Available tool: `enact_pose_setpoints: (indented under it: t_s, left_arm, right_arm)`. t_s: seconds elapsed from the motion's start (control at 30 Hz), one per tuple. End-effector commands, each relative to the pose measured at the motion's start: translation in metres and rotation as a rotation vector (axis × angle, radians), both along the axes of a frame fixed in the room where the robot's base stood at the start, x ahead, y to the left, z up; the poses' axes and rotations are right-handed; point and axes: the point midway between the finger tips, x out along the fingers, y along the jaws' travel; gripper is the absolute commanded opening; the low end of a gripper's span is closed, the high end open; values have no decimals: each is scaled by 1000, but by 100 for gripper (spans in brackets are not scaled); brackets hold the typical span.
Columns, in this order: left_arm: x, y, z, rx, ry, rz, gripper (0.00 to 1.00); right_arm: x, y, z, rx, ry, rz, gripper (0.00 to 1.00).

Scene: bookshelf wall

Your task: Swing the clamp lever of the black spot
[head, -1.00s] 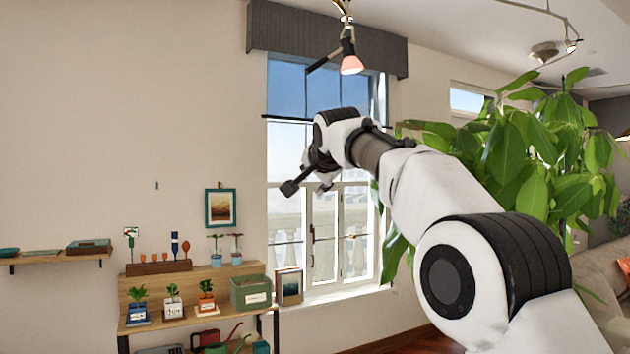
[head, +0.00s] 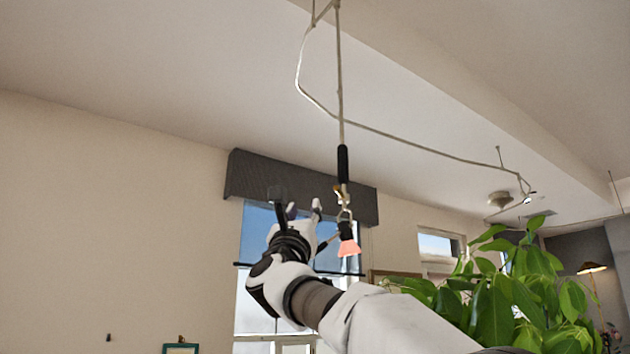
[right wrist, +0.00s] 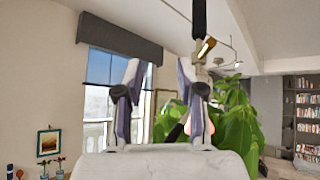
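The black spot (head: 347,229) hangs from a long rod, with its glowing pinkish face (head: 349,248) downward. A small brass-coloured piece (head: 338,190) sits on the stem above it; it also shows in the right wrist view (right wrist: 206,47). A thin black bar (head: 326,244) sticks out from the spot to the lower left. I cannot tell for sure which of these is the clamp lever. My right gripper (head: 304,208) is raised left of the spot in the head view. In the right wrist view the gripper (right wrist: 158,72) is open and empty, its right finger overlapping the spot. My left gripper is out of view.
A bent ceiling rail (head: 420,147) runs right from the hanging rod (head: 340,90). A window with a dark grey valance (head: 300,182) is behind. A large leafy plant (head: 500,300) stands at lower right. The air left of the gripper is clear.

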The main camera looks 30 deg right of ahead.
Motion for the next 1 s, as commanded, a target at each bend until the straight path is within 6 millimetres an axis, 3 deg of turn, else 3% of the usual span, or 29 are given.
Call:
enact_pose_setpoints:
  t_s: [0.1,0.17,0.57,0.9,0.93,1.0]
  left_arm:
    - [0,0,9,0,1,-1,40]
    - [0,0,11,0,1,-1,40]
    - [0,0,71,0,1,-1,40]
    - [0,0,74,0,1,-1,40]
    - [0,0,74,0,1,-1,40]
    - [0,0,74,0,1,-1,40]
  right_arm:
    - [-29,-22,4,164,-150,-21,38]
    - [-34,-28,4,197,-179,-26,38]
    - [-10,-68,55,200,-184,-27,38]
    - [-6,-75,55,198,-184,-28,38]
    - [-6,-75,55,198,-184,-28,35]
    - [-6,-75,55,198,-184,-28,10]
